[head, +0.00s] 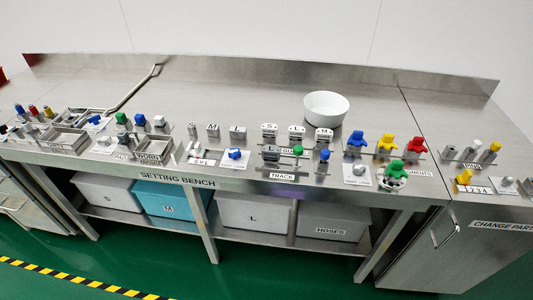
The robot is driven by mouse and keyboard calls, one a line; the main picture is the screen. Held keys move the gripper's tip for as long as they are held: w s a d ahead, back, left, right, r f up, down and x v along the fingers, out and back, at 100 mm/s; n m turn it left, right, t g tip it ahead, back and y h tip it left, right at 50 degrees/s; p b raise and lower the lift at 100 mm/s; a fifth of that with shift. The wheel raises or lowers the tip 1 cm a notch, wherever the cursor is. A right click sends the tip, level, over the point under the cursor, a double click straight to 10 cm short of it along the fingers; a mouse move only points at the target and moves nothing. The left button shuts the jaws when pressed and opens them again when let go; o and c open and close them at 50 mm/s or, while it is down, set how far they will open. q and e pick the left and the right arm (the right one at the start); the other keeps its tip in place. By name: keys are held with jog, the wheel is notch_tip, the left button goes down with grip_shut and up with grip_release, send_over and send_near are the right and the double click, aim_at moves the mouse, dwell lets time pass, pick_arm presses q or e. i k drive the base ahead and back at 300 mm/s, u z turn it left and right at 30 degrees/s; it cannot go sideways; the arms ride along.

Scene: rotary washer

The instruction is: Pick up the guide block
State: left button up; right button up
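Neither of my grippers is in view. Small metal blocks with white letter tags stand on the steel bench, right of its middle: a left one (269,131), a middle one (297,132) and a right one (324,135). A partly hidden label below them seems to start with "GU". I cannot tell for certain which piece is the guide block. In front of them is the TRACK station, with a grey block (270,154), a green-topped piece (298,151) and a blue-topped piece (323,155).
A white bowl (326,107) stands behind the tagged blocks. Blue (355,144), yellow (386,144) and red (415,147) knobbed pieces stand to the right. A shallow WORN tray (154,146) is at left. The bench's back middle is clear. Lettered bins sit on the shelf below.

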aim_at(271, 152)
jog(key=k, duration=0.5)
jog(key=u, duration=0.5)
jog(key=i, duration=0.85)
jog(key=u, duration=0.3)
